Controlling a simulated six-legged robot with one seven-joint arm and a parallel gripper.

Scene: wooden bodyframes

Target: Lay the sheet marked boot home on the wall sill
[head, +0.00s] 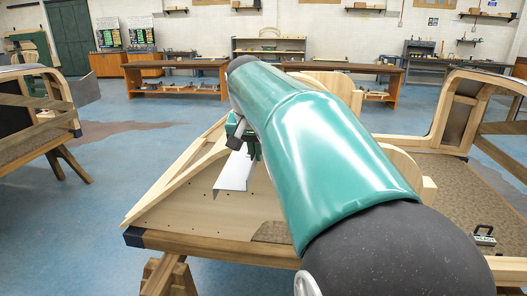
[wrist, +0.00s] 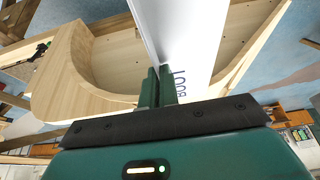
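A white sheet (head: 235,171) with a bent edge hangs from my gripper (head: 241,138) over the wooden bodyframe in the head view. In the wrist view the sheet (wrist: 193,40) shows dark lettering reading "BOOT", partly cut off by the fingers. My gripper (wrist: 158,88) has its two green fingers close together on the sheet's narrow bent edge. The bodyframe's pale floor panel (head: 195,210) lies below, with a long wooden rail (head: 172,183) along its left side. I cannot tell which timber is the wall sill. My arm hides much of the frame's middle.
A curved wooden piece (wrist: 70,75) stands close left of my gripper in the wrist view. A black-handled tool (head: 484,236) lies on the brown panel at right. Another bodyframe (head: 35,110) stands at far left. Blue floor is clear between the frame and the back benches.

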